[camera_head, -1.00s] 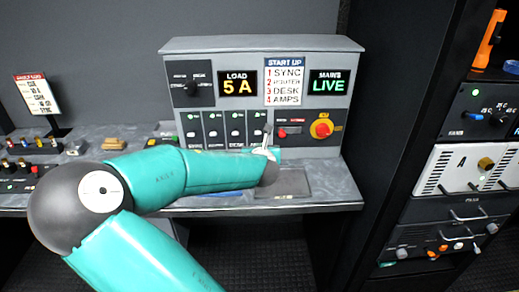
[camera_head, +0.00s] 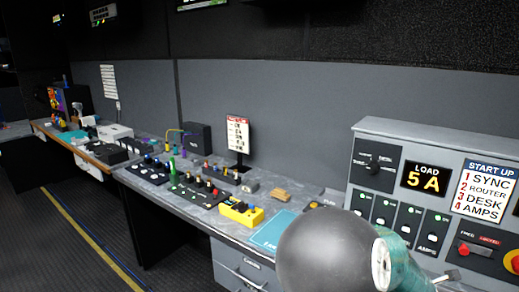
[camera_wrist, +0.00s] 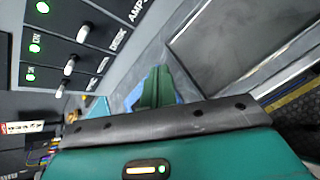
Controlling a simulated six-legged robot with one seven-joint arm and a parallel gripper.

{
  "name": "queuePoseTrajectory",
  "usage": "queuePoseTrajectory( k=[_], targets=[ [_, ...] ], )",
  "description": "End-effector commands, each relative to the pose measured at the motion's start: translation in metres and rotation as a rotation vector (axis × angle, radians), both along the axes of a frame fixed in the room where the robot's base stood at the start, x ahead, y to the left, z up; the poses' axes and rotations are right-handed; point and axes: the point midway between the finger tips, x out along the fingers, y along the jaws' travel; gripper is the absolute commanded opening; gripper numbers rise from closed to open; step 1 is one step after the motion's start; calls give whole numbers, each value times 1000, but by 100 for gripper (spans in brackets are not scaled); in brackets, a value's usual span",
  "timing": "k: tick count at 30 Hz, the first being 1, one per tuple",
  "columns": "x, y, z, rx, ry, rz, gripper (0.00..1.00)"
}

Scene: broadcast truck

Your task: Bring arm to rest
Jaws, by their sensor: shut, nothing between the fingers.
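My gripper (camera_wrist: 155,90) shows in the wrist view as dark green fingers, shut with nothing between them. It points over the grey desk top, beside the lower edge of the control panel. In the head view my arm is at the bottom right, in front of the start-up panel (camera_head: 388,137). Its dark round joint and part of a teal link show, and my fingers cannot be made out there. The wrist view shows several switches (camera_wrist: 83,33) at upper left.
A long grey desk runs left from the panel. It bears a yellow button box (camera_head: 241,212), a teal mat (camera_head: 271,236), a wooden block (camera_head: 281,195), a small sign (camera_head: 238,134) and button consoles (camera_head: 190,188). Drawers (camera_head: 240,268) stand below. The floor at left is clear.

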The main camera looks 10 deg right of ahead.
Motion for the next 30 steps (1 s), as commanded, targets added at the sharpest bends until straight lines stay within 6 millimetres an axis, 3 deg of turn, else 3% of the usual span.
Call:
queuePoseTrajectory(
  k=[3, 8, 13, 17, 23, 30],
  targets=[
    [6, 35, -15, 261, -135, -146, 0],
    [14, 92, -17, 581, -269, -333, 0],
    [16, 159, 3, 883, -363, -518, 0],
    [8, 211, 31, 1081, -406, -653, 0],
    [-23, 288, 79, 1307, -434, -854, 0],
    [-85, 362, 122, 1439, -459, -1087, 0]
  ],
)
